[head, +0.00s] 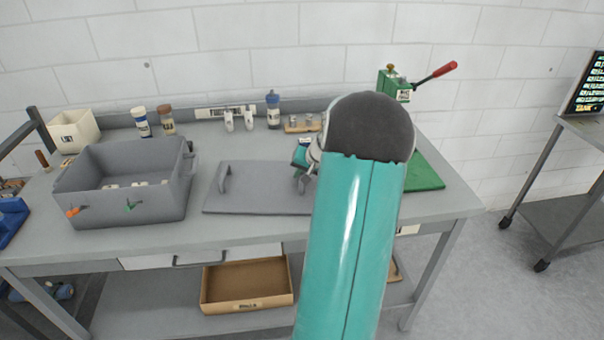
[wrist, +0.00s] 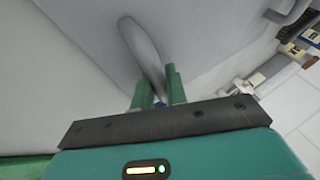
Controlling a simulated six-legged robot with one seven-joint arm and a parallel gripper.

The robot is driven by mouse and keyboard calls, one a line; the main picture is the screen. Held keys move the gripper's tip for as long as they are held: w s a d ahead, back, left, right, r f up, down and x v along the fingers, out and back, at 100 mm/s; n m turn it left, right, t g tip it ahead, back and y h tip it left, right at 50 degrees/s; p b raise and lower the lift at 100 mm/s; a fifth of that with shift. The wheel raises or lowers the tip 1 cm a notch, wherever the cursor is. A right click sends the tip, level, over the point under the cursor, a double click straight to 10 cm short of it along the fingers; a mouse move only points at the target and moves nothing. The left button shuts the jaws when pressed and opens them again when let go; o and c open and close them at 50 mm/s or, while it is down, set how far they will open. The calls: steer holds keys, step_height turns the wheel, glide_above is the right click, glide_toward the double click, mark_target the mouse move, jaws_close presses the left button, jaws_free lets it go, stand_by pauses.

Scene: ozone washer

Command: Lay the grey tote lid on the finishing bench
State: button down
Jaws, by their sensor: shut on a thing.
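The grey tote lid (head: 258,188) is a flat panel at the middle of the finishing bench (head: 440,205), to the right of the open grey tote. It looks level and lies on the bench or very close above it; I cannot tell which. One upright handle shows at its left side. My gripper (wrist: 158,85) is at the lid's right part, with its green fingers shut on a grey handle of the lid (wrist: 142,45). My teal arm hides the lid's right end in the head view.
The grey tote (head: 120,205) stands at the bench's left, close to the lid. Bottles (head: 273,110), small fixtures and a green press with a red lever (head: 395,85) line the back. A green mat (head: 425,172) lies right. Bare bench shows along the front.

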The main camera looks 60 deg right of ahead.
steer(key=shift+s+a+f, duration=0.1)
steer(key=shift+s+f, duration=0.05)
steer(key=shift+f, duration=0.55)
steer(key=c, duration=1.4)
jaws_free()
steer(key=shift+o, duration=0.2)
steer(key=shift+s, duration=0.1)
steer(key=shift+c, duration=0.4)
steer(key=shift+s, duration=0.1)
steer(key=shift+o, duration=0.5)
steer(key=shift+s+r, duration=0.1)
steer(key=shift+r, duration=0.1)
steer(key=w+v, duration=0.1)
steer(key=v, duration=1.2)
steer(key=shift+s+r, duration=0.15)
steer(key=shift+r, duration=0.55)
